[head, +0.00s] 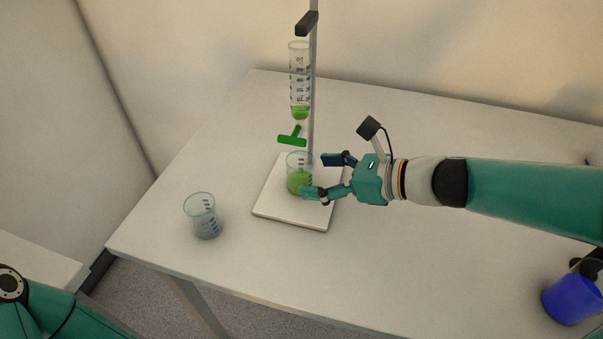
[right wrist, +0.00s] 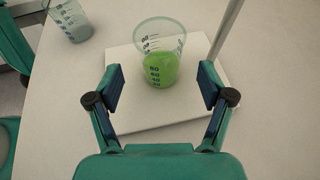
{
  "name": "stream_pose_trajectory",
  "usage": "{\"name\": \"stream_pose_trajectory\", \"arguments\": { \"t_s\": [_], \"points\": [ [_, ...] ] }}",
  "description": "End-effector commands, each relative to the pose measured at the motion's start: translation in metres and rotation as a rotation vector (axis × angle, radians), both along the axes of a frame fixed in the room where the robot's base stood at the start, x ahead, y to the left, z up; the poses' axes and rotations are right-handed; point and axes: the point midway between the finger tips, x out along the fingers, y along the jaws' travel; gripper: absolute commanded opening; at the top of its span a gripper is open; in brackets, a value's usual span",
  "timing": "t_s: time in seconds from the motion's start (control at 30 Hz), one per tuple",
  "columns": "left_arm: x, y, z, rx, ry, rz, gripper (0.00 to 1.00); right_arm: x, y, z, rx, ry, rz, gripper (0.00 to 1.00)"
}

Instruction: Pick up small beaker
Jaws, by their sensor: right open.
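A small beaker (head: 298,181) with green liquid stands upright on the white base plate of a stand, under a burette. It also shows in the right wrist view (right wrist: 160,68), ahead of and between the open fingers. My right gripper (head: 318,178) is open and comes in from the right, its fingers close to the beaker. In the right wrist view the fingers (right wrist: 160,88) stand apart on either side, with nothing between their pads except the beaker's lower part just beyond. I cannot tell whether either finger touches it. My left gripper is not in view.
The burette (head: 299,85) with a green tap (head: 292,137) hangs on a metal rod (head: 313,100) above the beaker. A second, clear beaker (head: 203,216) stands on the table (head: 400,270) at left. A blue container (head: 571,299) is at the lower right. The front middle is clear.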

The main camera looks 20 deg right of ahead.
Motion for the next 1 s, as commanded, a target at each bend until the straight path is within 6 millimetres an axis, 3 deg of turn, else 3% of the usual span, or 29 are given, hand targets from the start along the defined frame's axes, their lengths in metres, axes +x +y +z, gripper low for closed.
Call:
{"name": "stream_pose_trajectory", "arguments": {
  "t_s": [0.3,0.6,1.0],
  "points": [
    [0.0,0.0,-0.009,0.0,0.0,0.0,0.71,0.027,0.026,-0.019,0.0,0.001,0.002,0.8],
    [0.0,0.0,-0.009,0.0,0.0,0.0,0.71,0.031,0.029,-0.019,-0.001,0.0,-0.001,0.8],
    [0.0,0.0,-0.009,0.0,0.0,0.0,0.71,0.031,0.029,-0.019,0.0,0.001,-0.001,0.15]
  ]
}}
